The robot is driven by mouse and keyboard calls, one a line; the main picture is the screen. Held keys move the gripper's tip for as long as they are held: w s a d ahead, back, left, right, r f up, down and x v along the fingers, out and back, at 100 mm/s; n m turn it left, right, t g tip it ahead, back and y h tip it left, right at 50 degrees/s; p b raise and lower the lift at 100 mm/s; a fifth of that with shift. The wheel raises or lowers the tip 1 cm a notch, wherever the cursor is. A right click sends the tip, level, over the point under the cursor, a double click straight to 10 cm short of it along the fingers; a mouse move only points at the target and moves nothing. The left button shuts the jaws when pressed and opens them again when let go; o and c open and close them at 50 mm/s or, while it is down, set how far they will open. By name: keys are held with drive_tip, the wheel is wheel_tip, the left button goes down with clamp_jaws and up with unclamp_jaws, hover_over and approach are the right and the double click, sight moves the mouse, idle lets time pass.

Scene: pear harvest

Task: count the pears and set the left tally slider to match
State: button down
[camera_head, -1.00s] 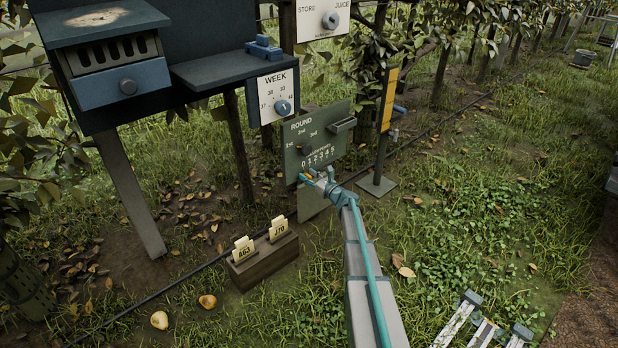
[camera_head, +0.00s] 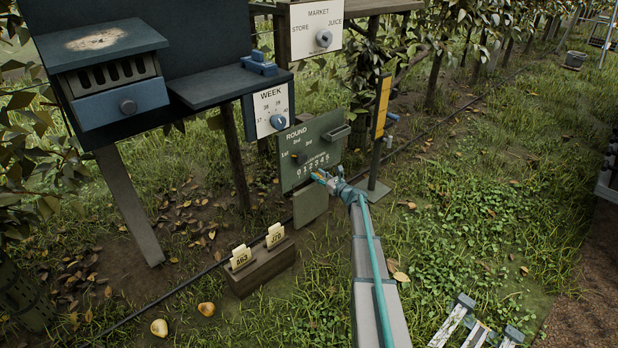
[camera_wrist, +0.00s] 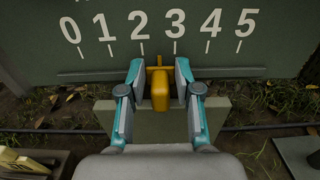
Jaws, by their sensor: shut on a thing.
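The green board (camera_head: 318,135) carries a tally scale (camera_head: 313,167) numbered 0 to 5. In the wrist view the scale (camera_wrist: 160,35) runs across the top, with a slot under it. A yellow slider (camera_wrist: 160,90) sits at the slot, its stem between the 2 and 3 ticks. My gripper (camera_wrist: 158,75) is shut on the slider, one finger on each side; in the head view the gripper (camera_head: 320,177) is at the board's lower edge.
A wooden block with tags (camera_head: 262,268) stands left of my arm. A yellow-topped post (camera_head: 381,130) stands right of the board. The week dial (camera_head: 278,121) and blue cabinet (camera_head: 122,100) are to the left. Grass to the right is mostly open.

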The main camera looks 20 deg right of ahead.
drive_tip(key=shift+w+d, duration=0.2)
drive_tip(key=shift+d, duration=0.6)
drive_tip(key=c, duration=1.1)
unclamp_jaws()
drive_tip(key=v, duration=1.2)
